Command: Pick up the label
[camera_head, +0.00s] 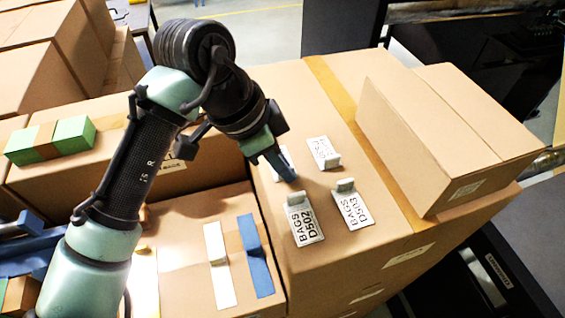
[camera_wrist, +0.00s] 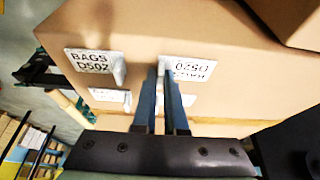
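White labels with raised grey tabs lie on top of the large cardboard box in the head view. Label BAGS D502 (camera_head: 305,223) is at the front left, BAGS D503 (camera_head: 353,210) beside it, and a turned label (camera_head: 321,149) behind. Another label (camera_head: 288,153) at the back left is partly hidden by my gripper (camera_head: 284,170), which points down at it. In the wrist view, my blue fingertips (camera_wrist: 160,75) are at the tab end of the upside-down label (camera_wrist: 188,68). The gap between them is narrow; whether they touch the tab is unclear. BAGS D502 (camera_wrist: 88,61) lies to the left.
A smaller closed carton (camera_head: 430,130) stands at the right on the same box (camera_head: 290,95). A lower box (camera_head: 185,285) at the front left bears a white strip (camera_head: 218,265) and a blue strip (camera_head: 256,258). Green blocks (camera_head: 70,133) lie farther left.

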